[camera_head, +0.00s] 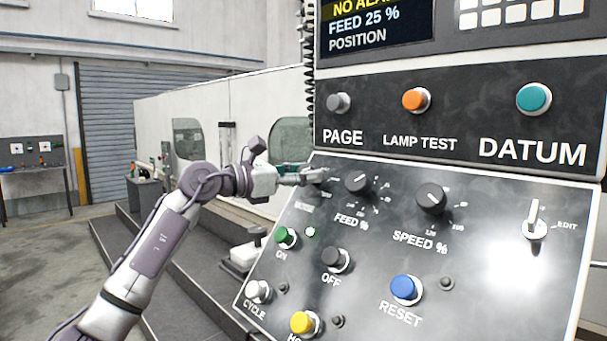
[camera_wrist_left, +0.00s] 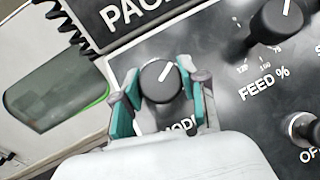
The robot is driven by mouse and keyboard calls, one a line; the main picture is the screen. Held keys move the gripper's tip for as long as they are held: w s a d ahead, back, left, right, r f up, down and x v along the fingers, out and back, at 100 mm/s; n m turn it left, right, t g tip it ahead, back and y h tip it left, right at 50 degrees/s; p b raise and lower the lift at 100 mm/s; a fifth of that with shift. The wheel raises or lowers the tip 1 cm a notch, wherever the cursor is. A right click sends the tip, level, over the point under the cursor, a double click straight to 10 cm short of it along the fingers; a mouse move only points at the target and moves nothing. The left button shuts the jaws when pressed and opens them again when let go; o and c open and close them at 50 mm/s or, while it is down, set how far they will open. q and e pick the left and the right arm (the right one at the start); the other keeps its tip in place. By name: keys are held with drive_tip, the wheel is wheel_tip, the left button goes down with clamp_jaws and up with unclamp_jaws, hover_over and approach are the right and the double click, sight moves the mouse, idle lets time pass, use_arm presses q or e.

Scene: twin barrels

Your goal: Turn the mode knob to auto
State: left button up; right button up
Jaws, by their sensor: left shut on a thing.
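The mode knob (camera_wrist_left: 161,82) is a round dark knob with a white pointer line, above the partly covered MODE label in the left wrist view. Its pointer leans up and to the right. My left gripper (camera_wrist_left: 162,92) has its teal-padded fingers on either side of the knob and is shut on it. In the head view my left gripper (camera_head: 312,174) reaches the upper left corner of the sloped control panel (camera_head: 460,285) and hides most of the knob there. The mode position marks, auto among them, cannot be read. My right gripper is not in view.
Right of the mode knob are the FEED % knob (camera_head: 358,183) and the SPEED % knob (camera_head: 432,198). Below are the green ON button (camera_head: 285,238), OFF button (camera_head: 337,259) and blue RESET button (camera_head: 406,289). A key switch (camera_head: 534,222) is at the right. The upper panel overhangs close above.

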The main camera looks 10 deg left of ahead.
use_arm(q)
drive_tip(key=n+t+b, duration=0.1)
drive_tip(key=n+t+y+b, duration=0.1)
drive_tip(key=n, duration=0.1)
drive_tip(key=shift+s+f+y, duration=0.1)
drive_tip(key=shift+f+y, duration=0.1)
drive_tip(key=shift+y, duration=0.1)
drive_tip(key=n+t+y+b, duration=0.1)
drive_tip(key=n+y+b, duration=0.1)
drive_tip(key=n+b, duration=0.2)
drive_tip(key=n+t+y+b, duration=0.1)
drive_tip(key=n+y+b, duration=0.2)
drive_tip(key=n+b, duration=0.1)
drive_tip(key=shift+d+n+t, duration=0.1)
drive_tip(key=shift+n+t, duration=0.3)
drive_tip(key=shift+n, duration=0.1)
drive_tip(key=shift+r+n+y+b, duration=0.15)
drive_tip(key=shift+n+y+b, duration=1.2)
drive_tip(key=shift+n+y, duration=0.6)
drive_tip(key=shift+n, duration=0.45)
drive_tip(key=o, duration=1.1)
drive_tip(key=shift+o, duration=0.2)
